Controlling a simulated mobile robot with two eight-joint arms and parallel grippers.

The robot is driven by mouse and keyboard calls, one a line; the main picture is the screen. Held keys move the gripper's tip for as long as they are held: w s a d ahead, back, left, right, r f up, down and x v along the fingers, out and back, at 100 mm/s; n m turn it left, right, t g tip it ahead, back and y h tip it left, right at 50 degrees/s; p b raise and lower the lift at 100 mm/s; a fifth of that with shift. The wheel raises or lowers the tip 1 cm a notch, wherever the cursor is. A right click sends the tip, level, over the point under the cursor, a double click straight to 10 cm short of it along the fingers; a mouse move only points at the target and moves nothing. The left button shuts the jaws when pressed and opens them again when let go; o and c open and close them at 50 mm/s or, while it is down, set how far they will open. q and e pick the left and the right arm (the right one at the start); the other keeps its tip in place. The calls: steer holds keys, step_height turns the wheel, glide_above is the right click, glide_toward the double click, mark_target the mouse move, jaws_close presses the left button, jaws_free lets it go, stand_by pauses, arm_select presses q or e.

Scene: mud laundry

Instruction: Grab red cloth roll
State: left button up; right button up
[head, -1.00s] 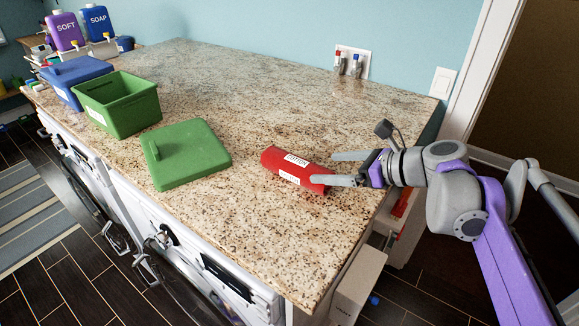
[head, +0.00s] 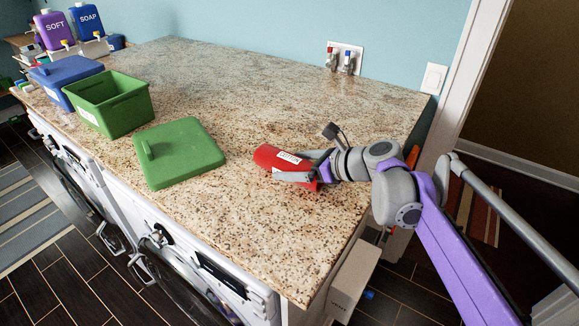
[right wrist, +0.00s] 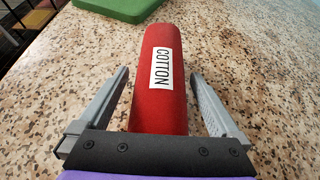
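The red cloth roll (head: 268,154) lies on the speckled countertop and bears a white "COTTON" label. It also shows in the right wrist view (right wrist: 162,105), running lengthwise between the fingers. My right gripper (head: 296,168) is open around the roll's near end, one finger on each side. In the right wrist view, gaps show between the roll and both fingers (right wrist: 160,95). The roll's near end is hidden behind the gripper's palm. My left gripper is not in view.
A green lid (head: 180,155) lies left of the roll, with an open green bin (head: 110,104) and a blue lidded bin (head: 65,80) beyond. Purple SOFT (head: 54,30) and blue SOAP (head: 87,20) containers stand at the far left. The countertop (head: 250,85) behind the roll is clear.

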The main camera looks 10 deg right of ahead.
steer(key=c, duration=1.4)
steer(key=shift+o, duration=0.2)
steer(key=shift+r, duration=0.1)
